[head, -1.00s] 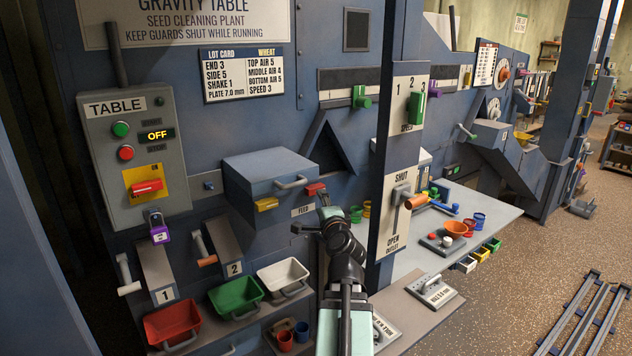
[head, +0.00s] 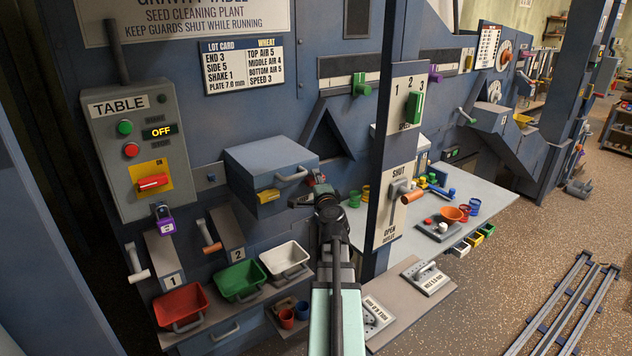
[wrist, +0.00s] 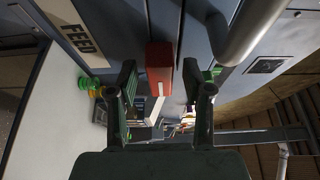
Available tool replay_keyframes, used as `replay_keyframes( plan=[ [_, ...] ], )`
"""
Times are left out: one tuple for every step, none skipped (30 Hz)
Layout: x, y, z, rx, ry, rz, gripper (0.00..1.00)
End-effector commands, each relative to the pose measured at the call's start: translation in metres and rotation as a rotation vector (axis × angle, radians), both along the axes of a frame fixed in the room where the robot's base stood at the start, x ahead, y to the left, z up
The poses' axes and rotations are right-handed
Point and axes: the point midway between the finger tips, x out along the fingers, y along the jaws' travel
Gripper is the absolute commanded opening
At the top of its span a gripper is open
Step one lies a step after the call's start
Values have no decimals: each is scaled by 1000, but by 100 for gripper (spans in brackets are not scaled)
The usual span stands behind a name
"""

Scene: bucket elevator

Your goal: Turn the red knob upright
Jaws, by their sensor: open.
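A red knob (wrist: 159,68) with a white line sits on the blue machine front, beside the FEED label (wrist: 80,38). It lies between the two fingers of my gripper (wrist: 160,98) in the wrist view, with a gap on each side. My gripper (head: 312,194) is open and empty, close in front of the knob. In the head view my gripper hides most of the knob; a small red part (head: 321,179) shows. Another red handle (head: 153,182), on a yellow plate of the TABLE control box (head: 113,107), lies nearly level.
A blue drawer box (head: 265,160) with a grey bar handle (head: 291,174) is left of my gripper; the handle also passes close in the wrist view (wrist: 250,30). A dark post (head: 376,235) stands just right of my arm. Red, green and white bins (head: 287,258) sit below left.

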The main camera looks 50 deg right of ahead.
Motion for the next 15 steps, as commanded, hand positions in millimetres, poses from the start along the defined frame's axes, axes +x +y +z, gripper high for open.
replay_keyframes(
  plan=[
    [1,0,0,0,0,0,50],
    [1,0,0,0,0,0,50],
    [1,0,0,0,0,0,50],
    [1,0,0,0,0,0,50],
    [0,0,0,0,0,0,50],
    [0,0,0,0,0,0,50],
    [0,0,0,0,0,0,50],
    [0,0,0,0,0,0,43],
    [0,0,0,0,0,0,29],
    [0,0,0,0,0,0,18],
    [0,0,0,0,0,0,8],
    [0,0,0,0,0,0,0],
    [0,0,0,0,0,0,0],
    [0,0,0,0,0,0,0],
    [0,0,0,0,0,0,0]
  ],
)
